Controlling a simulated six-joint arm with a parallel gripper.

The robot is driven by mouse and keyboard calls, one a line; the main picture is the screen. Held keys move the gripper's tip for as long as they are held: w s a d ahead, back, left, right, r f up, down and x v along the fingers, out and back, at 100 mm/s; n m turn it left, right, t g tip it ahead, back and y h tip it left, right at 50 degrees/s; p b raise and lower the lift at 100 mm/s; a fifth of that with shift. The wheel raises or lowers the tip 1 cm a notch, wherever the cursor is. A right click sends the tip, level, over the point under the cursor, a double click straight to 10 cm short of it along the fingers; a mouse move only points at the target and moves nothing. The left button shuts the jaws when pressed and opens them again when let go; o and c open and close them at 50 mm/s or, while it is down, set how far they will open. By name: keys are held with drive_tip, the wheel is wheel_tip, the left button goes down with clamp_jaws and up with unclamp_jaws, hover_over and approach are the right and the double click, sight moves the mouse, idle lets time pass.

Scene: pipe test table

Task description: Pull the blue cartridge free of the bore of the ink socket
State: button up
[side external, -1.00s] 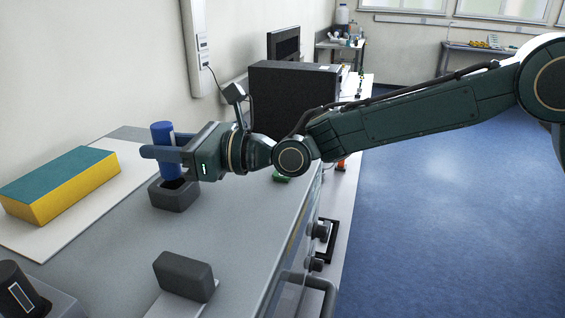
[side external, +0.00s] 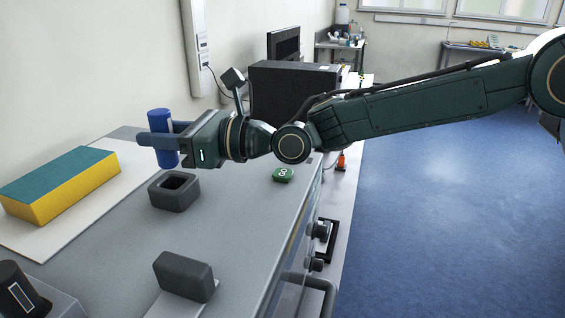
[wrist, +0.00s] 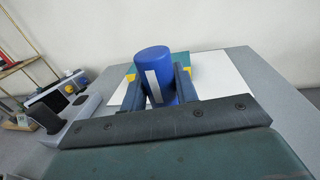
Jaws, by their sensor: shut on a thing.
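The blue cartridge (side external: 163,149) is an upright cylinder held between the fingers of my gripper (side external: 160,141). In the side external view its lower end shows above the ink socket (side external: 174,200), apart from it. The socket is a dark grey block with a square bore, and the bore's opening is in plain view and looks empty. In the wrist view the cartridge (wrist: 154,68) stands between both fingers, with a pale strip down its side. My gripper is shut on it. The socket is not visible in the wrist view.
A yellow and teal block (side external: 62,184) lies on a white board (side external: 40,240) to the left. A dark grey block (side external: 183,275) stands at the front, with a dark device (side external: 18,290) at the lower left. A small green item (side external: 283,174) lies right of the socket.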

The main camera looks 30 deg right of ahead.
sight(159, 111)
drive_tip(key=shift+r, duration=3.05)
